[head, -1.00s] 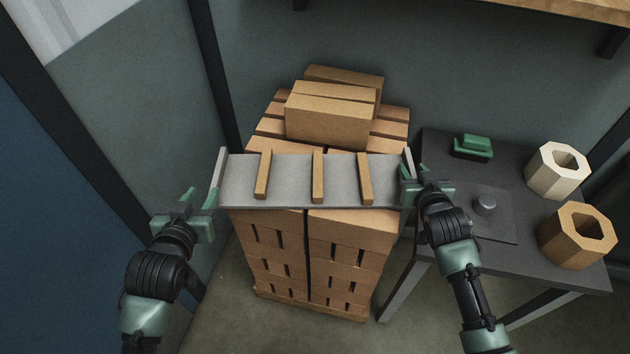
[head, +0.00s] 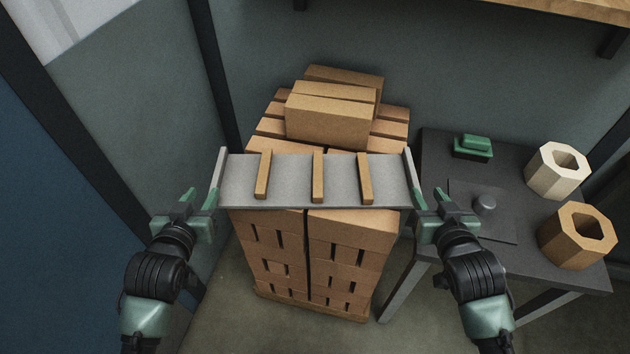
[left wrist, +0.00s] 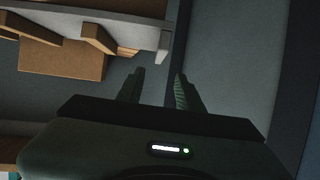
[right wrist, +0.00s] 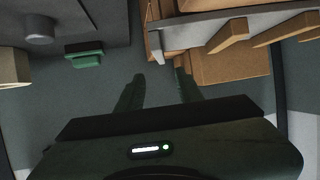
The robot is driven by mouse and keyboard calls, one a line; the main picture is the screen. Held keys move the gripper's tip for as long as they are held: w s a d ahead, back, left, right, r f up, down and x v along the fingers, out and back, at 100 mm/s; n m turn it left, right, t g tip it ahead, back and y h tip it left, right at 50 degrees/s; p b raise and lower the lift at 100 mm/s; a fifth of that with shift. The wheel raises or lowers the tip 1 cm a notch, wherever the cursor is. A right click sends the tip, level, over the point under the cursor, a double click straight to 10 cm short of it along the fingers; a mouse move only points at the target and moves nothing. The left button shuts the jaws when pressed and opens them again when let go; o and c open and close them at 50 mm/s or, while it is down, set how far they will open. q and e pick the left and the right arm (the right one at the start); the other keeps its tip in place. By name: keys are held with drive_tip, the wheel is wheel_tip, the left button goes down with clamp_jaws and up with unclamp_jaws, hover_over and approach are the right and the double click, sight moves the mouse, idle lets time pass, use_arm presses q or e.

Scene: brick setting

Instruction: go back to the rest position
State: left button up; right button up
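My left gripper (head: 200,198) is open and empty, just left of the grey tray (head: 290,180). My right gripper (head: 431,200) is open and empty, just right of the tray's right end. In the left wrist view the fingers (left wrist: 158,88) stand apart with nothing between them. The right wrist view shows the same for the right fingers (right wrist: 158,88). The tray has upright end plates and carries three narrow tan strips (head: 318,177). It appears to rest on the front of the brick stack (head: 350,232).
More bricks (head: 328,120) lie on top of the stack behind the tray. On the right, a dark table (head: 520,262) holds a green block (head: 473,147), a pale hollow octagonal block (head: 545,180), a tan one (head: 565,246) and a plate with a knob (head: 484,204). A wall stands on the left.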

idle(0.3)
